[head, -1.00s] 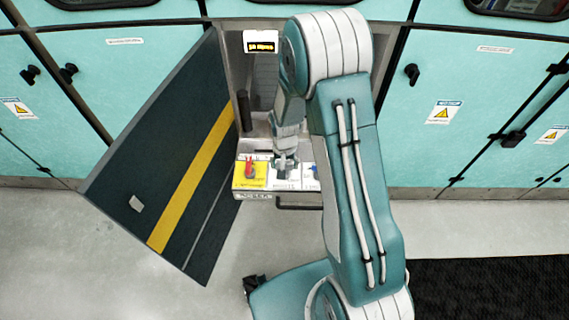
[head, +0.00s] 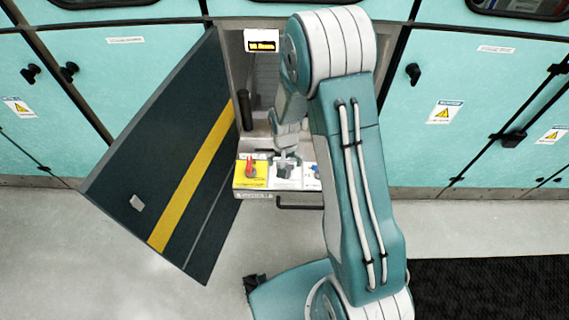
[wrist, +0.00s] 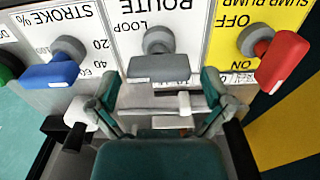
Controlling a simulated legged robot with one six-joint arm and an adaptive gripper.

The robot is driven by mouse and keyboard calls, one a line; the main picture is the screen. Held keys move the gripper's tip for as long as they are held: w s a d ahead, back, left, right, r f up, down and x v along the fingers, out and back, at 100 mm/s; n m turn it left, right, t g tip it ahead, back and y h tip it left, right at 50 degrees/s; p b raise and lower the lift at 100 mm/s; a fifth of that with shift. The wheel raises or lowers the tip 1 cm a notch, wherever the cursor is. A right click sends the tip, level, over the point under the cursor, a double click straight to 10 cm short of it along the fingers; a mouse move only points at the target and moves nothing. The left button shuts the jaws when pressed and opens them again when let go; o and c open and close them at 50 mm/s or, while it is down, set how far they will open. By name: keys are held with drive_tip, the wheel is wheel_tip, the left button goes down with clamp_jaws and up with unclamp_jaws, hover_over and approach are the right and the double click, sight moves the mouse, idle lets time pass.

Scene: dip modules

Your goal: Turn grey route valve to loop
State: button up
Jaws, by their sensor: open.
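The grey route valve (wrist: 158,66) is in the middle of the wrist view, on a white panel (wrist: 190,22) marked ROUTE and LOOP, which appears upside down. Its grey lever points towards my gripper, and the LOOP label lies to the left of its round hub. My gripper (wrist: 157,84) is open, with one finger on each side of the lever's near end. I cannot tell whether either finger touches it. In the head view my gripper (head: 287,162) is over the white middle panel and hides most of the valve.
A blue handle (wrist: 52,72) on the STROKE panel is to the left in the wrist view. A red handle (wrist: 281,58) on the yellow sump pump panel is to the right. An open dark door (head: 165,150) stands left of the bay in the head view.

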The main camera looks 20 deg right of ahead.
wheel_tip(320, 180, up, 11)
idle(0.3)
idle(0.4)
drive_tip(key=s+r+n+t, duration=0.1)
drive_tip(key=s+r, duration=0.3)
drive_tip(key=r, duration=0.4)
drive_tip(key=s+r+n+t, duration=0.15)
drive_tip(key=s+r, duration=0.25)
drive_tip(key=r, duration=0.4)
drive_tip(key=s+r+t, duration=0.1)
drive_tip(key=s+r, duration=0.2)
drive_tip(key=s, duration=0.3)
drive_tip(key=s+r+n+t, duration=0.1)
drive_tip(key=s+r+t, duration=0.1)
drive_tip(key=s+r, duration=0.2)
drive_tip(key=s, duration=0.2)
drive_tip(key=shift+s, duration=0.35)
